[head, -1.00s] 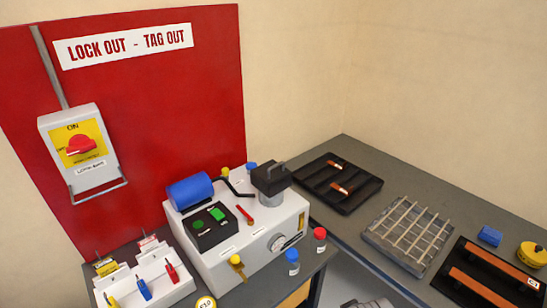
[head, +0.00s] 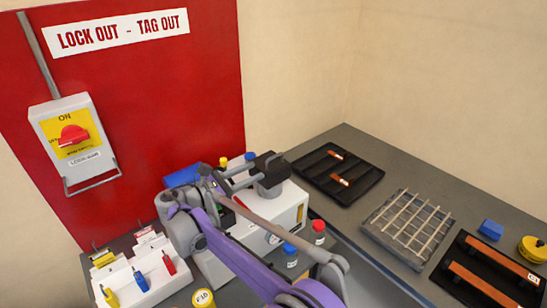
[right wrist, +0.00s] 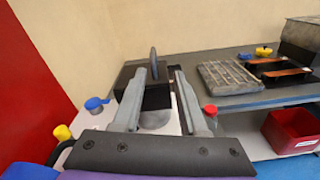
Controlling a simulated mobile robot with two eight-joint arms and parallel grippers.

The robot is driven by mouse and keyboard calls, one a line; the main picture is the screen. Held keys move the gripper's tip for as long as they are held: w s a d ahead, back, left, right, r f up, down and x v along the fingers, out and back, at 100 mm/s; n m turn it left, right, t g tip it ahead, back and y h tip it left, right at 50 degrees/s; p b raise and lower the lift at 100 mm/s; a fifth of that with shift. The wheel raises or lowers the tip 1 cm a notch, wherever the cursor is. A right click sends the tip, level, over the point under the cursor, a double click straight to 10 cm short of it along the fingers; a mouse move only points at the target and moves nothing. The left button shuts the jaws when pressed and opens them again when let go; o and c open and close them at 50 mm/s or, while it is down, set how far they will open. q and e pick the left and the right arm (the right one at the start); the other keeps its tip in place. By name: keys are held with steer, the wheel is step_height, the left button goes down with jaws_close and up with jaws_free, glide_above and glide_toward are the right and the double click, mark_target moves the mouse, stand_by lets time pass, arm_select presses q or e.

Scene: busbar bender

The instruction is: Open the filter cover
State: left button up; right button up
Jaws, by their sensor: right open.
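The filter cover (head: 268,162) is a black block with a raised handle on top. It sits on a grey cylinder (head: 270,188) on the white bender machine (head: 288,206). In the right wrist view the cover (right wrist: 156,98) lies ahead, with its upright handle (right wrist: 153,62) between the finger lines. My right gripper (head: 247,175) is open, its fingers pointing at the cover from the left in the head view. It looks close to the cover, but I cannot tell whether it touches. My right arm hides much of the machine. My left gripper is not in view.
Bottles with blue (head: 289,249) and red (head: 319,226) caps stand by the machine. A black tray (head: 365,190) and a wire grid (head: 407,228) lie on the dark bench. A lockout switch (head: 73,135) hangs on the red panel. A red bin (right wrist: 290,132) is below the bench.

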mark_target(274, 157)
steer(key=shift+n+h, duration=0.3)
steer(key=x, duration=0.3)
steer(key=p+x, duration=0.1)
steer(key=x, duration=0.2)
steer(key=w+x, duration=0.1)
steer(key=x, duration=0.2)
steer(key=shift+w+a+r+p, duration=0.15)
steer(key=shift+w+p, duration=0.05)
steer(key=shift+p, duration=0.15)
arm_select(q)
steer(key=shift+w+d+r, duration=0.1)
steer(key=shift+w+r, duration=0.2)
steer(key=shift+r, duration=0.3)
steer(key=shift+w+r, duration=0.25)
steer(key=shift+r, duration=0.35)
arm_select(e)
jaws_close()
